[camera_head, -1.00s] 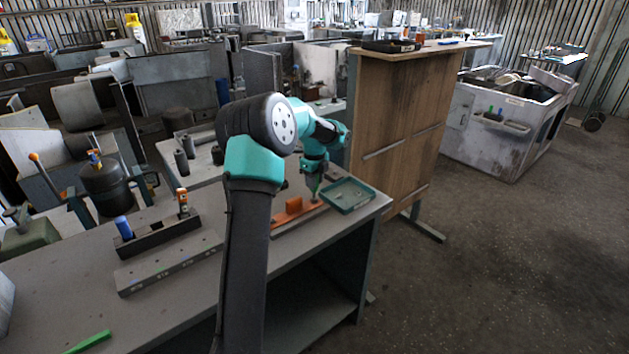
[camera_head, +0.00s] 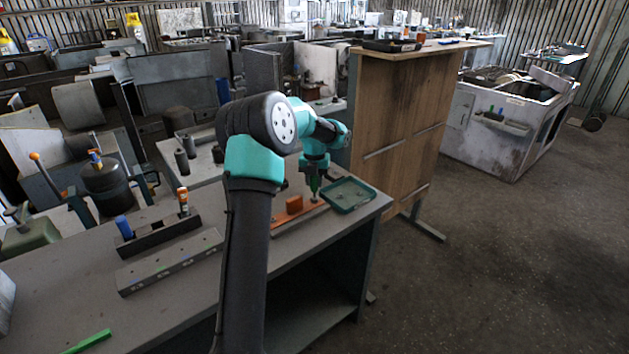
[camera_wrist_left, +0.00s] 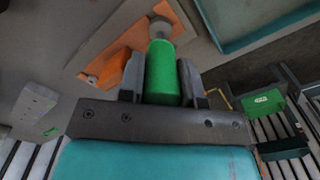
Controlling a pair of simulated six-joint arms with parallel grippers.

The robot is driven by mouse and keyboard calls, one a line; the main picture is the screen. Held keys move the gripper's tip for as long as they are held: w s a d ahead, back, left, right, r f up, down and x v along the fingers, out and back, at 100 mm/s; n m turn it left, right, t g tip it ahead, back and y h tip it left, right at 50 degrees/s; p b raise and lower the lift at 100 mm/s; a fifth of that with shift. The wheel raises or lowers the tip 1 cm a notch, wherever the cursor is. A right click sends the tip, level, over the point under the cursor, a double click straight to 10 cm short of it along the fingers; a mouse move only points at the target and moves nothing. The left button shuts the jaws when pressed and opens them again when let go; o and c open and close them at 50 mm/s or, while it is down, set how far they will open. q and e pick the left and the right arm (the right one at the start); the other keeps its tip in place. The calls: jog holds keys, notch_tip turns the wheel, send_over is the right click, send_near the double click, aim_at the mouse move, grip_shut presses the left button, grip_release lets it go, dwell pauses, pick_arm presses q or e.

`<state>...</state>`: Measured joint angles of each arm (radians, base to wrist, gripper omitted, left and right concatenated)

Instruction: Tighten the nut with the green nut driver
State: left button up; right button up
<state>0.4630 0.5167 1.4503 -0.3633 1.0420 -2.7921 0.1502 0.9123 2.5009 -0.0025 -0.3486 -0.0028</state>
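My left gripper (camera_head: 314,174) is over the far right end of the workbench. In the left wrist view its two grey fingers (camera_wrist_left: 160,84) are shut on the green nut driver (camera_wrist_left: 161,72), one on each side of the handle. The driver points down in the head view, its green part (camera_head: 314,186) showing below the gripper. A round grey piece (camera_wrist_left: 160,27) shows at its far end, at the edge of the orange part (camera_wrist_left: 117,35); I cannot tell socket from nut there. The orange part (camera_head: 294,206) lies flat with a raised block. My right gripper is out of view.
A teal tray (camera_head: 348,195) lies just right of the orange part. A dark rack (camera_head: 160,236) with blue and orange-handled tools, a grey block (camera_head: 170,262) and a green object (camera_head: 88,342) are on the bench's left. The bench front is clear.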

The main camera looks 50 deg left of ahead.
pick_arm(q)
jog(key=c, duration=0.4)
jog(key=shift+r, duration=0.1)
jog(key=shift+c, duration=0.2)
jog(key=shift+r, duration=0.35)
jog(key=shift+r, duration=1.1)
jog(key=shift+r, duration=2.5)
